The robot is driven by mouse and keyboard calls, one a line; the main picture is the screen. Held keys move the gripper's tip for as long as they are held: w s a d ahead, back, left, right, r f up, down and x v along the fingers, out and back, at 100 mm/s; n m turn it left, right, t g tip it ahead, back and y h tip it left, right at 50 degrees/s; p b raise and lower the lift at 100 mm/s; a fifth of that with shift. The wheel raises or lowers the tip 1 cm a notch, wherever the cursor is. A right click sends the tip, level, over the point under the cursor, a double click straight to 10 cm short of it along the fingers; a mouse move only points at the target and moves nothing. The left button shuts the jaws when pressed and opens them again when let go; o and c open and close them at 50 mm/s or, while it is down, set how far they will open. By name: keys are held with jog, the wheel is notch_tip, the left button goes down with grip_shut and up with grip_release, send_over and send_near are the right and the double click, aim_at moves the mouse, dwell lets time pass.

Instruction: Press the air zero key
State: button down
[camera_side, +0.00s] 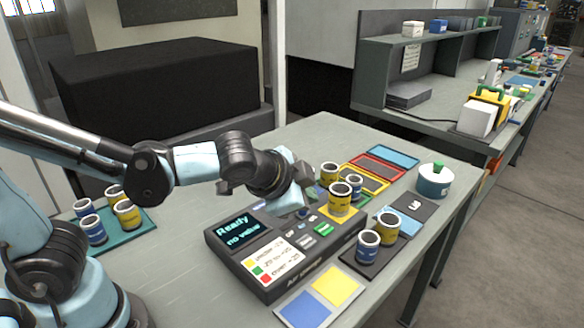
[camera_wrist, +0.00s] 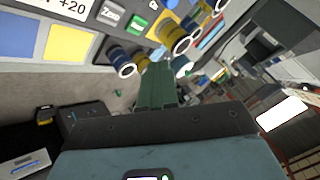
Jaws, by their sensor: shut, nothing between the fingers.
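The dark tester (camera_side: 285,250) stands on the bench in the side view. Its screen (camera_side: 237,231) reads "Ready" and "no value". In the wrist view a pale key (camera_wrist: 111,14) reads "Zero", and a green key (camera_wrist: 138,21) lies beside it. In the side view the small key labels are too fine to read surely. My gripper (camera_side: 303,208) is shut and empty, over the back part of the tester. Its shut fingers (camera_wrist: 157,68) point up the wrist view, below the keys. I cannot tell whether they touch the tester.
Blue and yellow cans (camera_side: 369,245) stand close by at the right; some (camera_side: 340,198) stand right behind my gripper. Blue and yellow squares (camera_side: 303,309) lie in front of the tester. A green-knobbed pot (camera_side: 433,181) stands farther right. A teal tray (camera_side: 140,225) with cans is at left.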

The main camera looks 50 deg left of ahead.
aim_at(304, 245)
jog(key=shift+f, duration=3.9)
jog(key=shift+f, duration=0.15)
jog(key=shift+f, duration=0.3)
jog(key=shift+f, duration=0.35)
jog(key=shift+r, duration=0.8)
jog(key=shift+r, duration=2.5)
jog(key=shift+a, duration=0.1)
